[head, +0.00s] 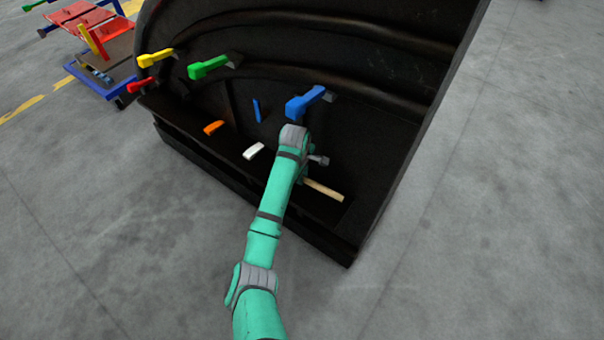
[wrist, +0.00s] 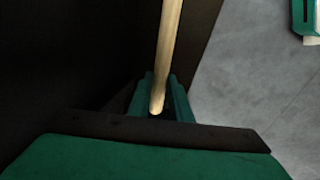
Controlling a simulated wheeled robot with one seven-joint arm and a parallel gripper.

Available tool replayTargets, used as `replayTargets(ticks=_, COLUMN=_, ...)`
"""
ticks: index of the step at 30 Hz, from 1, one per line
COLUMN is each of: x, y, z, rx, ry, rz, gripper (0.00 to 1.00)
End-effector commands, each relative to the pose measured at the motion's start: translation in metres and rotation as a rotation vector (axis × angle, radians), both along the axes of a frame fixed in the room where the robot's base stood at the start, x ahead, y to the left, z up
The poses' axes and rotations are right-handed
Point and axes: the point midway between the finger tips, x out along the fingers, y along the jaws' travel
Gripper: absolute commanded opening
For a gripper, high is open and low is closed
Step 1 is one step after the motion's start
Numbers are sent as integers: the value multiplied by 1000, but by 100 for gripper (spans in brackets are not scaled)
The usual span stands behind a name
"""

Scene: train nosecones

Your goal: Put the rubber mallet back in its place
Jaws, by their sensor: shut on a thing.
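The rubber mallet shows as a pale wooden handle (head: 323,189) low inside the black nosecone in the head view. The same handle (wrist: 168,45) fills the upper middle of the wrist view, running upward out of frame, with its rounded end between the fingers. I cannot make out the mallet's head in either view. My gripper (wrist: 159,102) is shut on the handle near that end. In the head view my green arm hides most of the gripper. The place for the mallet cannot be told from these views.
The black nosecone (head: 340,150) curves around the arm. Yellow (head: 155,58), green (head: 210,67) and blue (head: 305,102) tools sit along its inside. Orange (head: 213,127) and white (head: 253,150) pieces lie on its ledge. A blue cart (head: 122,97) stands upper left.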

Motion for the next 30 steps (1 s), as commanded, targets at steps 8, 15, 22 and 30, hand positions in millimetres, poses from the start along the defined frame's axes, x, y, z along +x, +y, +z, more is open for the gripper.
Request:
replayTargets(ticks=8, x=0, y=-1, z=-14, rx=-1, ry=0, rz=0, gripper=0)
replayTargets(ticks=15, x=0, y=0, z=-27, rx=0, ry=1, rz=1, gripper=0)
replayTargets(ticks=22, x=0, y=0, z=-38, rx=0, ry=0, rz=0, gripper=0)
replayTargets(ticks=30, x=0, y=-1, z=-48, rx=0, ry=0, rz=0, gripper=0)
